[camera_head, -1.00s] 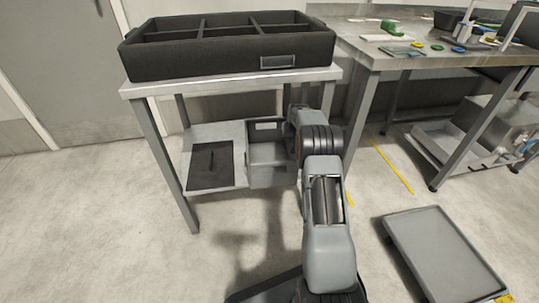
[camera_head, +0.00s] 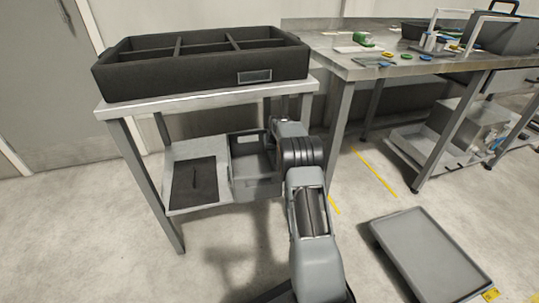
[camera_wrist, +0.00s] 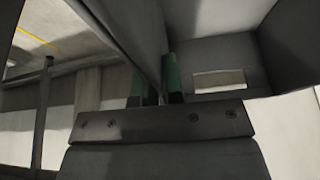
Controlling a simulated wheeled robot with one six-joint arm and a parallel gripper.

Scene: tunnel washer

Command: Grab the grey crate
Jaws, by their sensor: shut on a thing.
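The grey crate (camera_head: 262,189) is an open box with a slot in its wall. In the head view it stands on the low shelf under the small table, right of a dark flat panel. My gripper (camera_wrist: 159,84) is shut on the crate's side wall, with one green-padded finger on each side of it. The wrist view shows the crate's inside (camera_wrist: 286,48) on the right. In the head view my wrist covers the fingers and the crate's right side.
A black divided bin (camera_head: 200,76) stands on the small table (camera_head: 140,106) above the crate. Its legs and top frame the shelf. A steel workbench (camera_head: 355,68) with small tools stands at the right. A grey tray (camera_head: 430,255) lies on the floor at the right.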

